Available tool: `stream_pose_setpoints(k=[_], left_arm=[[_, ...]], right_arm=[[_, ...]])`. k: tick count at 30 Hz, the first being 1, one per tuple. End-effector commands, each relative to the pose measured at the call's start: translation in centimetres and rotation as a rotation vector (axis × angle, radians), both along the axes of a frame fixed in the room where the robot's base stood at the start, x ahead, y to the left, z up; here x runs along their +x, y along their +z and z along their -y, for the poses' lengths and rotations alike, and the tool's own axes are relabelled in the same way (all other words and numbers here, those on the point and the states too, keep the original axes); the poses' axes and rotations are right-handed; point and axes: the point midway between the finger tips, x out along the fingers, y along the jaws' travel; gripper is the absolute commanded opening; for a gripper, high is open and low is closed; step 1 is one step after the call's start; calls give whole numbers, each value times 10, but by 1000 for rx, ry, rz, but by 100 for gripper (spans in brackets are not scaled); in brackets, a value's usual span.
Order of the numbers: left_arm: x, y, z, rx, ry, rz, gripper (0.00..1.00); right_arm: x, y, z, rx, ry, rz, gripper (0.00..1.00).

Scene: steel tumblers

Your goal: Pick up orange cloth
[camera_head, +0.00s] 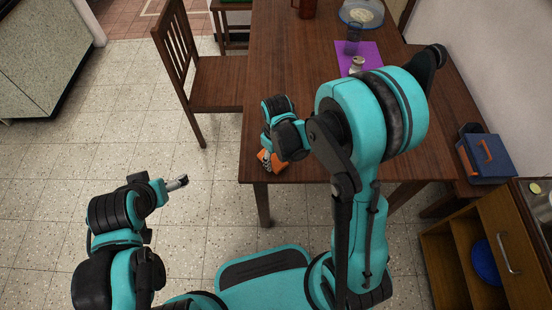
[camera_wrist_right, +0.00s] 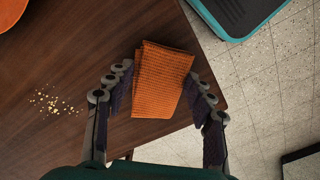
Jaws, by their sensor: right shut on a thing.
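The orange cloth (camera_wrist_right: 165,80) is a folded, ribbed rectangle at the table's near corner. In the wrist view it lies between the two fingers of my right gripper (camera_wrist_right: 158,75), which is shut on it. In the head view only a little of the cloth (camera_head: 272,163) shows below the right gripper (camera_head: 266,157); my wrist hides the rest. I cannot tell whether the cloth still touches the table. My left gripper (camera_head: 178,183) is over the tiled floor, left of the table and away from the cloth. Its finger opening is too small to make out.
Crumbs (camera_wrist_right: 52,101) lie on the wooden table (camera_head: 290,60). Farther back are a purple mat (camera_head: 371,54) with a tumbler (camera_head: 353,40), a small jar (camera_head: 357,65), a bowl (camera_head: 361,14) and a red-brown cup (camera_head: 307,8). A chair (camera_head: 215,82) stands at the table's left side.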

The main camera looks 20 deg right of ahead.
Motion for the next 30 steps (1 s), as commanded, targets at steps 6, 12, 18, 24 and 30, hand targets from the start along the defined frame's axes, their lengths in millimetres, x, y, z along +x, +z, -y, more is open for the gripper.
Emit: stream_pose_setpoints(k=[6,12,18,24,30], left_arm=[[0,24,0,0,0,0,87],[0,42,0,0,0,0,87],[0,53,0,0,0,0,87],[0,57,0,0,0,0,87],[0,56,0,0,0,0,87]], right_arm=[[-15,39,13,0,-5,0,41],[-51,68,45,0,-5,0,41],[-77,87,68,0,-4,0,41],[-87,93,77,0,-1,0,41],[-88,93,77,0,0,0,41]])
